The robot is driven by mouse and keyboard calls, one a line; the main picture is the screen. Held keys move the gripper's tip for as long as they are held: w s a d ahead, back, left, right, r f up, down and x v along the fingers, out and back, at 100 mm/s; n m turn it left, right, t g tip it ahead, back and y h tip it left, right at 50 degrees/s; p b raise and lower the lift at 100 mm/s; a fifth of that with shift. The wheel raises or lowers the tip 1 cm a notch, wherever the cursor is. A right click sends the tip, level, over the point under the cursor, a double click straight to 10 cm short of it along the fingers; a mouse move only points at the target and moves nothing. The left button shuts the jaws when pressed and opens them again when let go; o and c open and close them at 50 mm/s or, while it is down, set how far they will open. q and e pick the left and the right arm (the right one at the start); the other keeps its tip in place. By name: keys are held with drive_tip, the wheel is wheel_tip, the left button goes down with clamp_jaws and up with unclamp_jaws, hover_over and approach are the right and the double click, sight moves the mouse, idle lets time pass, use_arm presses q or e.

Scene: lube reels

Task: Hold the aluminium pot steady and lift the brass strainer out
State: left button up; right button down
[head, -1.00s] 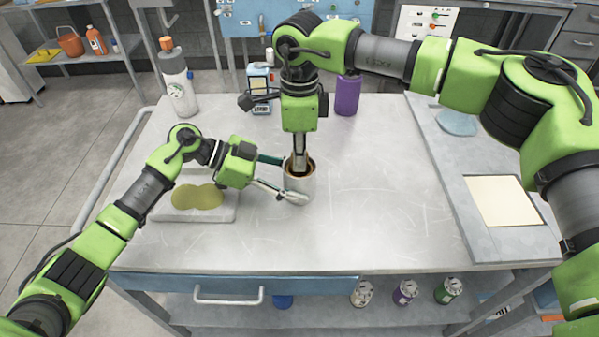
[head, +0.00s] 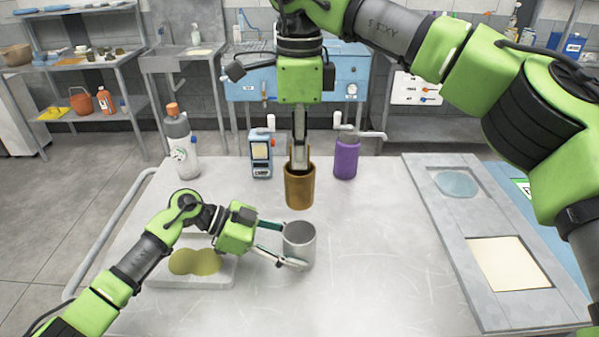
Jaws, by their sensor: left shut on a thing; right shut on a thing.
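The aluminium pot (head: 300,246) is a grey cylinder standing upright on the table. My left gripper (head: 286,247) comes from the left and is shut on the pot, one finger on its far side and one on its near side. The brass strainer (head: 300,188) is a brown-gold cup, upright, in the air above and slightly behind the pot in the picture. My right gripper (head: 299,160) points straight down and is shut on the strainer near its rim; its fingertips are partly hidden by the strainer's wall. The strainer is clear of the pot.
A pale tray with olive round shapes (head: 195,262) lies left of the pot. A white bottle (head: 181,145), a small blue-white box (head: 260,155) and a purple bottle (head: 346,157) stand along the back edge. A grey board with recesses (head: 500,300) lies at right. The front middle is clear.

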drive_tip(key=shift+r, duration=0.25)
use_arm(q)
drive_tip(key=o, duration=0.9)
